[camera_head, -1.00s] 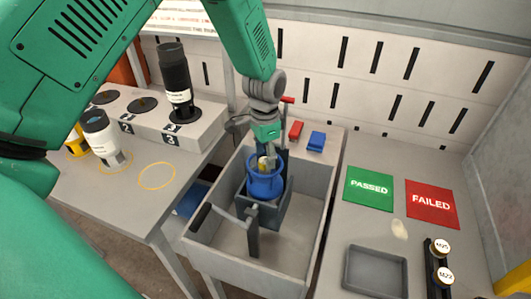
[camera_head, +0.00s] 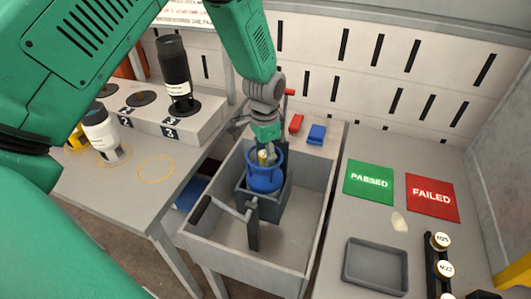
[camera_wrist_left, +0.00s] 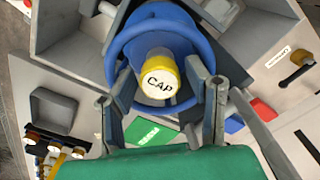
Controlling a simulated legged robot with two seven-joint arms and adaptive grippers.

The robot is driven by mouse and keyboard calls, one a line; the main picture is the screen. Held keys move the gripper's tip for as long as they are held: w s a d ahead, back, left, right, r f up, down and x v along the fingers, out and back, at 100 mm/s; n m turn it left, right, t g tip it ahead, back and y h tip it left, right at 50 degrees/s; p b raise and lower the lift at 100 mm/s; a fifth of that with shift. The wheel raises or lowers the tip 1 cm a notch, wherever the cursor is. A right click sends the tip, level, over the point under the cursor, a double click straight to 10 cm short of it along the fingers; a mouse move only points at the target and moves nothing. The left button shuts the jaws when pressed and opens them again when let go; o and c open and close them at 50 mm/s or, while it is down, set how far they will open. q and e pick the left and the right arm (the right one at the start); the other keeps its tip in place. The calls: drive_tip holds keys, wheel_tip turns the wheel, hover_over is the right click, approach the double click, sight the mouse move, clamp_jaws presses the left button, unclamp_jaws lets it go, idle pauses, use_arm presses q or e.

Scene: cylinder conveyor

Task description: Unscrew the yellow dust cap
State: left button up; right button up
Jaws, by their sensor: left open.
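The yellow dust cap (camera_wrist_left: 160,76), marked "CAP", sits on top of the blue cylinder (camera_wrist_left: 150,28) in the left wrist view. In the head view the cap (camera_head: 263,158) shows as a small yellow patch under my gripper. The blue cylinder (camera_head: 265,180) stands upright in a grey vise inside a grey bin (camera_head: 310,225). My left gripper (camera_head: 267,150) points down from above the cylinder. In the wrist view its two fingers (camera_wrist_left: 162,88) are spread apart, one on each side of the cap, with gaps visible. I cannot tell how deep the fingertips reach.
The vise crank (camera_head: 250,222) rises at the bin's front. Black and white cylinders (camera_head: 174,75) stand at the left. Green PASSED (camera_head: 370,182) and red FAILED (camera_head: 433,197) mats, a grey tray (camera_head: 376,266) and M25/M22 gauges (camera_head: 440,256) are at the right.

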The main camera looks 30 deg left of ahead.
idle(0.4)
use_arm(q)
drive_tip(key=shift+p, duration=0.35)
drive_tip(key=c, duration=1.1)
drive_tip(key=o, duration=1.1)
drive_tip(key=shift+r+p, duration=1.1)
drive_tip(key=shift+r, duration=0.2)
drive_tip(key=shift+f, duration=0.1)
